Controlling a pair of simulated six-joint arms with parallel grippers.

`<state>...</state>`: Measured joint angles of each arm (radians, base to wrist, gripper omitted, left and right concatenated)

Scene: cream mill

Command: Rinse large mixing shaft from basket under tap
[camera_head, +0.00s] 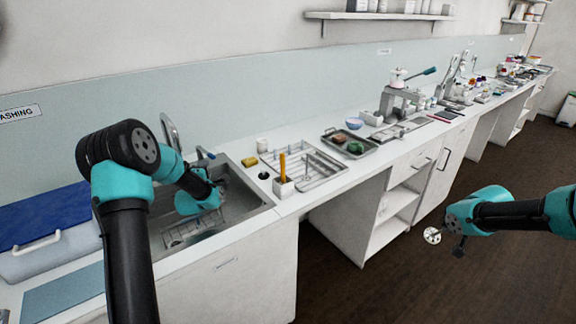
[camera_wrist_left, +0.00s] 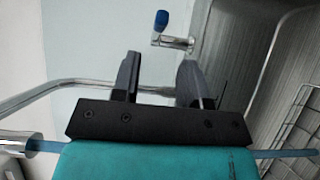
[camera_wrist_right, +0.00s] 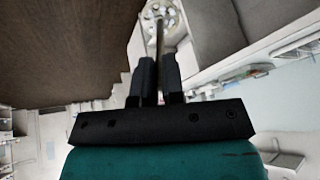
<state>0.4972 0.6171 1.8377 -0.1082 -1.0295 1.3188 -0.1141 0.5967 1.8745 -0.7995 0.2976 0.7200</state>
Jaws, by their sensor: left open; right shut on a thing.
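The large mixing shaft is in my right gripper (camera_wrist_right: 158,78). Its perforated round head (camera_head: 432,235) points away from the jaws, and the thin shaft (camera_wrist_right: 160,42) runs between the fingers in the right wrist view. This gripper hangs over the floor, right of the counter. My left gripper (camera_wrist_left: 158,75) is open and empty at the sink. In the left wrist view the tap's blue-tipped lever (camera_wrist_left: 163,30) lies just beyond the gap between its fingers. The tap spout (camera_head: 170,130) rises behind my left arm. A wire basket (camera_head: 182,234) sits in the sink, partly hidden by that arm.
Right of the sink (camera_head: 262,201) are a yellow sponge (camera_head: 249,161), a white holder (camera_head: 284,187) with an orange-handled tool and a metal tray (camera_head: 318,172). The floor (camera_head: 380,285) before the counter is clear.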

